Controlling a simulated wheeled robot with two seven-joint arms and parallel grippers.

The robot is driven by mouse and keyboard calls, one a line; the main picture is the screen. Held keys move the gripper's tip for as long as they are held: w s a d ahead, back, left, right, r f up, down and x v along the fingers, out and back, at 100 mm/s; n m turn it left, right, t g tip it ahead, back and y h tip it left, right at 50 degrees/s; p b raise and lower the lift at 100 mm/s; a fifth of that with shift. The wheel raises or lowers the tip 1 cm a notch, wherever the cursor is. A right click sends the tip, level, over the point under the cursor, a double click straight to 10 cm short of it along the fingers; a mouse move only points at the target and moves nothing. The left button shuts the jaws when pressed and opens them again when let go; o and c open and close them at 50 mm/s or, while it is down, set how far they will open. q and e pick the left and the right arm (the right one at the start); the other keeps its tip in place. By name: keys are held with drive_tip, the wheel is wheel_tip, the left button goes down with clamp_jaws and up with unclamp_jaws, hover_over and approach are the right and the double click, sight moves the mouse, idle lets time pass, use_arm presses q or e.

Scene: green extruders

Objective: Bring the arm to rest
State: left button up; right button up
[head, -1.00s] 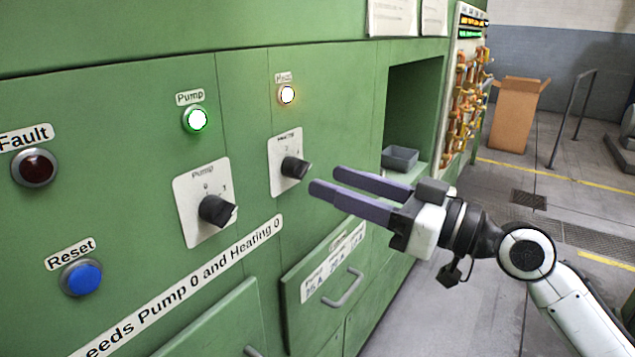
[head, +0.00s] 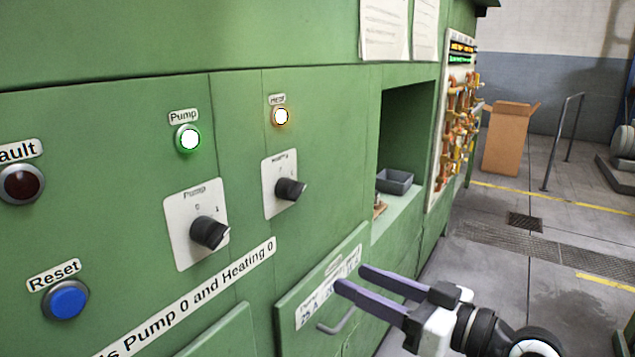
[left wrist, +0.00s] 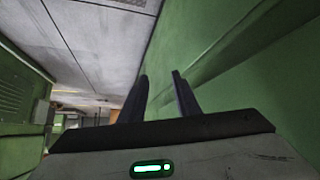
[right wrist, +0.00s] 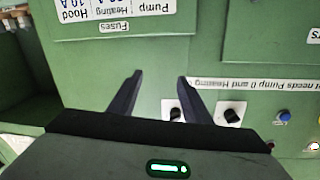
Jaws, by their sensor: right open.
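My right gripper (head: 352,280) is open and empty at the lower right of the head view, in front of the drawer with the labels. It also shows in the right wrist view (right wrist: 160,78), its two fingers apart with nothing between them. My left gripper (left wrist: 159,76) shows only in the left wrist view, its fingers apart and empty beside a green panel. The pump knob (head: 210,232) and the heating knob (head: 290,189) are on the green panel, apart from the right gripper. The green pump light (head: 188,138) and the heat light (head: 281,116) are lit.
The drawer handle (head: 337,321) sticks out close to the right gripper. A grey bin (head: 395,181) stands in a recess of the machine. A cardboard box (head: 508,140) and a railing (head: 562,140) stand farther back. The floor at right is open.

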drive_tip(key=s+d+f+m+h, duration=0.1)
drive_tip(key=s+f+m+h, duration=0.3)
drive_tip(key=f, duration=0.8)
drive_tip(key=s+d+f+h, duration=0.2)
drive_tip(key=s+f, duration=0.3)
drive_tip(key=f, duration=0.8)
drive_tip(key=s+d+f+m+g+h, duration=0.1)
drive_tip(key=s+d+f+g+h, duration=0.2)
drive_tip(key=s+f, duration=1)
drive_tip(key=shift+s+h, duration=0.6)
drive_tip(key=shift+s, duration=0.45)
